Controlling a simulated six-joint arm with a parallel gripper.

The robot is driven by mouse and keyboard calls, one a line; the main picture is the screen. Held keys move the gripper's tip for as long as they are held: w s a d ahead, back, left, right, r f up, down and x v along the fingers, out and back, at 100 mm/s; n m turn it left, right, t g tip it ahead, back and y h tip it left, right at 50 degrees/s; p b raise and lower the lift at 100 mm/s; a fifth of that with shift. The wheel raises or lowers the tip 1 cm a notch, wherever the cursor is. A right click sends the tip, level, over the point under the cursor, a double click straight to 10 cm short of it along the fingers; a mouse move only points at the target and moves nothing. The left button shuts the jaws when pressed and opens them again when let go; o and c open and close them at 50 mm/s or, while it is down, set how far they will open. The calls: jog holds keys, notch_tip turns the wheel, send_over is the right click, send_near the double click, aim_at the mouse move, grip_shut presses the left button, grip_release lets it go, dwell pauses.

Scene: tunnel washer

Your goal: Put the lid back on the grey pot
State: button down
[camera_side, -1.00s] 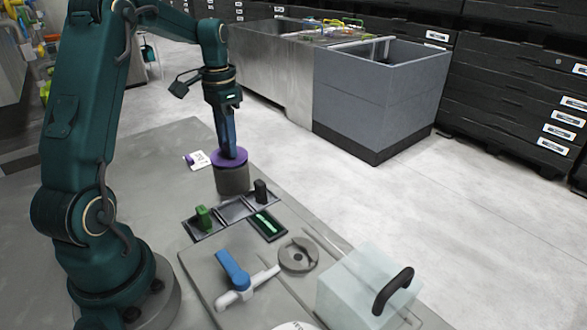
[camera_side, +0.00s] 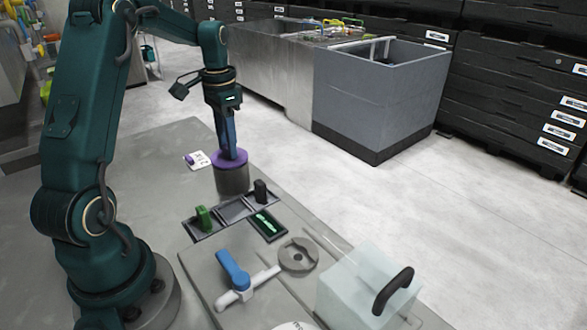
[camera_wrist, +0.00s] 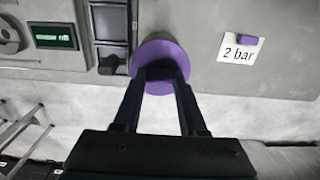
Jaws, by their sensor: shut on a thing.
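The grey pot (camera_side: 233,181) stands upright on the grey worktop, behind the switch panel. The purple lid (camera_side: 219,160) is at the top of the pot and appears to rest on its rim; I cannot tell whether it is fully seated. My gripper (camera_side: 231,154) points down at the lid and is shut on it, its fingers at the lid's middle. The lid's grasped part is hidden between the fingers.
A white "2 bar" card (camera_side: 197,160) with a purple piece lies left of the pot. A panel with a green switch (camera_side: 204,218), black switch (camera_side: 261,191) and small display (camera_side: 268,224) is in front. A blue-handled valve (camera_side: 233,270) and clear box (camera_side: 358,290) stand nearer.

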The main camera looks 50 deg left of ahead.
grip_release()
dwell(0.4)
jog(key=shift+r, duration=3.5)
grip_shut()
